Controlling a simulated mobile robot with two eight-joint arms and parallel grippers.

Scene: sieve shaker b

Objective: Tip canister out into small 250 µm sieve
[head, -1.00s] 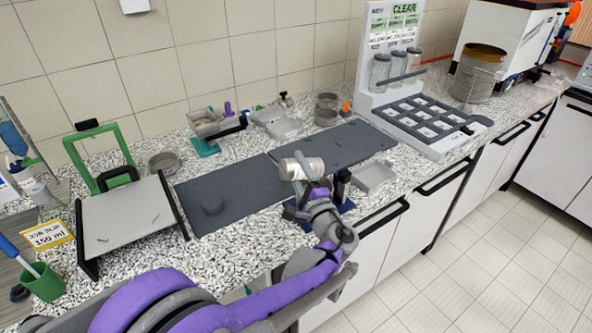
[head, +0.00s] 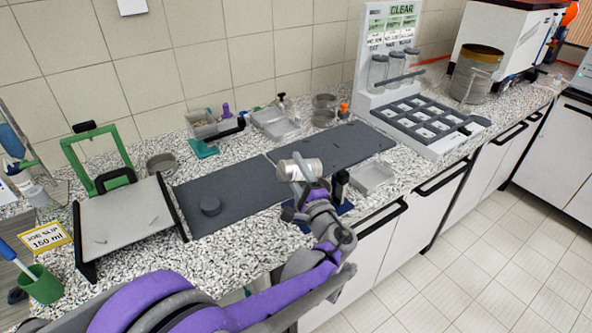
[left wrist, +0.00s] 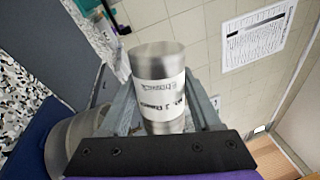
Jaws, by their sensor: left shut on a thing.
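My left gripper (head: 303,178) is shut around a metal canister (head: 311,167), which lies on its side in the head view, above the front edge of the dark mats. In the left wrist view the canister (left wrist: 158,88) sits between the fingers and has a white label with dark writing. Its contents are hidden. Small round metal sieves or pans stand at the back (head: 324,104) and beside the green frame (head: 162,166). I cannot read which is the 250 µm sieve. A round metal vessel (left wrist: 70,143) shows at lower left in the left wrist view. My right gripper is out of view.
A shallow tray (head: 372,180) is right of the gripper. A white rack with jars (head: 445,140) and a large sieve stack (head: 478,70) stand at the right. A grey board (head: 125,222) is at left.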

